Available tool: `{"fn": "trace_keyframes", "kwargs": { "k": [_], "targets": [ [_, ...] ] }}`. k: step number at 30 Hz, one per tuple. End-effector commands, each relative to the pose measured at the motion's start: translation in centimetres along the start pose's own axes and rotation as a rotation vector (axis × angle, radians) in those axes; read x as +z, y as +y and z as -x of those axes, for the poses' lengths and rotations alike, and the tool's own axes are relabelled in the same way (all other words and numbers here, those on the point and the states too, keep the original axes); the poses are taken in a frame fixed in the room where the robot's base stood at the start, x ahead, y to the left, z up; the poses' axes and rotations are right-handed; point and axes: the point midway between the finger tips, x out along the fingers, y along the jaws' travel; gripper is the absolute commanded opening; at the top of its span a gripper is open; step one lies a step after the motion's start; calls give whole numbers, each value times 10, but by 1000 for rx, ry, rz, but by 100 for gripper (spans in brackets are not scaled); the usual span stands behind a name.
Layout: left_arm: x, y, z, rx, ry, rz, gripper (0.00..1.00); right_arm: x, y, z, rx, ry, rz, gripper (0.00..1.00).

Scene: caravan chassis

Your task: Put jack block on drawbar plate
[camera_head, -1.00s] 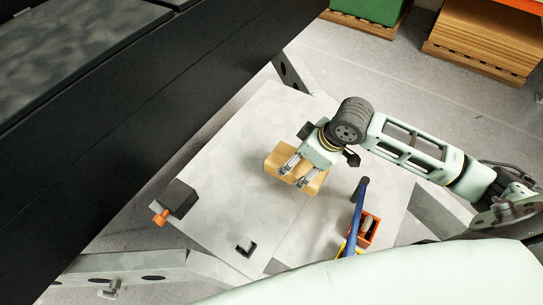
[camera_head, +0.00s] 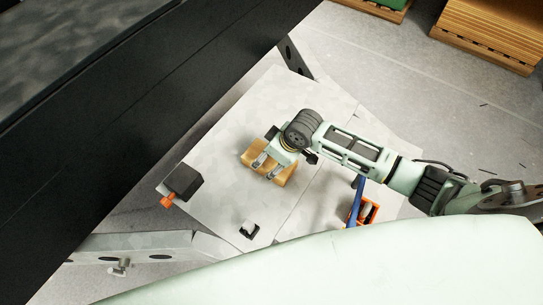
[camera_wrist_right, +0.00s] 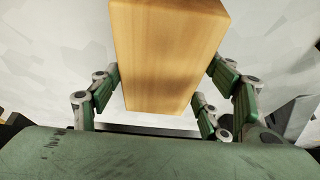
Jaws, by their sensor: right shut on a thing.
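The jack block, a plain wooden block (camera_head: 284,177), is in my right gripper (camera_head: 267,164) over the drawbar plate. It also shows in the right wrist view (camera_wrist_right: 168,55), with the gripper's green fingers (camera_wrist_right: 165,92) on both sides of it. The drawbar plate (camera_head: 222,150) is a pale, mottled grey metal sheet. I cannot tell whether the block's underside touches the plate. My left gripper is in neither view.
A black box with an orange part (camera_head: 183,181) sits at the plate's left edge. A small black bracket (camera_head: 249,230) is near its front. An orange bin (camera_head: 369,212) and a blue bar (camera_head: 355,203) are at the right. The dark caravan body (camera_head: 130,95) rises at the left.

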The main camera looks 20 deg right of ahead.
Motion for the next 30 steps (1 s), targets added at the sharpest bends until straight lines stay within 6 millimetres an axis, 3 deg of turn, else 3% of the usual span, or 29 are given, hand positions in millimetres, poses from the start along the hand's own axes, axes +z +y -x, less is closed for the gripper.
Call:
{"fn": "trace_keyframes", "kwargs": {
  "k": [8,9,14,25,30],
  "targets": [
    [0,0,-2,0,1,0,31,0,0,-3,0,2,-1,33],
    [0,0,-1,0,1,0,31,1,0,-3,-1,1,-1,73],
    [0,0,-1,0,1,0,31,1,0,-3,-1,0,-1,87],
    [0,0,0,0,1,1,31,0,0,-1,0,1,-1,89],
    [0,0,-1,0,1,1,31,-1,1,14,0,3,-1,89]
  ]
}}
